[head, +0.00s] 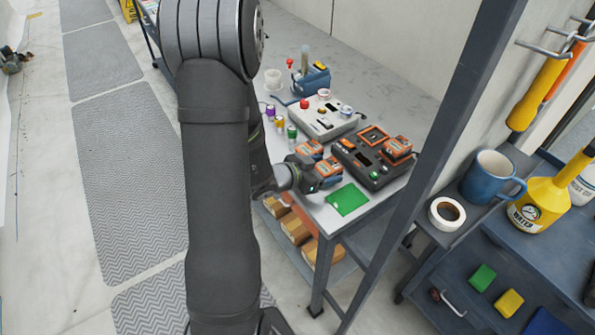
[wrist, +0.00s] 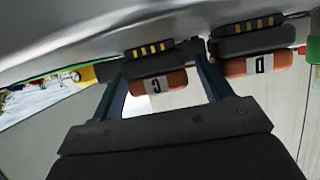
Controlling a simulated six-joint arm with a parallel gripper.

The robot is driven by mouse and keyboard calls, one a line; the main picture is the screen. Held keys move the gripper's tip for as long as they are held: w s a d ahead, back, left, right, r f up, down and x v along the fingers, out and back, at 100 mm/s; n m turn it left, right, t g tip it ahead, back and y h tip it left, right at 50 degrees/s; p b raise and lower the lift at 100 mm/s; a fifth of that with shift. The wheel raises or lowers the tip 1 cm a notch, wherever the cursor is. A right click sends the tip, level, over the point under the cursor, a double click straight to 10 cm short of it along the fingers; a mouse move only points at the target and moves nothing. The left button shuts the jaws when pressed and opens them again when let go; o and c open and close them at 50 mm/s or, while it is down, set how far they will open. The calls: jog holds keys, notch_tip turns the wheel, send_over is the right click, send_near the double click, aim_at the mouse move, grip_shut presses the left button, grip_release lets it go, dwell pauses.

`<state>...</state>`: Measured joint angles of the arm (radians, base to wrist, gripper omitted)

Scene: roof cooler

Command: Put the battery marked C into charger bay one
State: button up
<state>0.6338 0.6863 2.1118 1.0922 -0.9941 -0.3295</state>
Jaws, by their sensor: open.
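The battery marked C (wrist: 155,82), orange and dark grey with a white label and brass contacts, sits between my two open fingers in the wrist view. My gripper (wrist: 161,60) straddles it; I cannot tell whether either finger touches it. A battery marked D (wrist: 255,66) lies just right of the right finger. In the head view my gripper (head: 314,178) is at the table's near edge, at the nearer of two orange batteries (head: 329,169). The dark charger (head: 365,160) stands behind; one orange-framed bay (head: 373,136) looks empty, another holds a battery (head: 398,147). Bay numbers are unreadable.
A green card (head: 347,198) lies at the table's near corner. A light grey device (head: 325,117) and several small coloured cylinders (head: 279,121) stand farther back. A dark post (head: 443,120) rises right of the table. A shelf with a blue mug (head: 488,176) is beyond it.

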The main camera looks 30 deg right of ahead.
jog(key=v, duration=1.5)
jog(key=shift+r, duration=0.25)
jog(key=shift+a+r, duration=0.1)
jog(key=shift+a, duration=0.2)
jog(key=shift+c, duration=1.1)
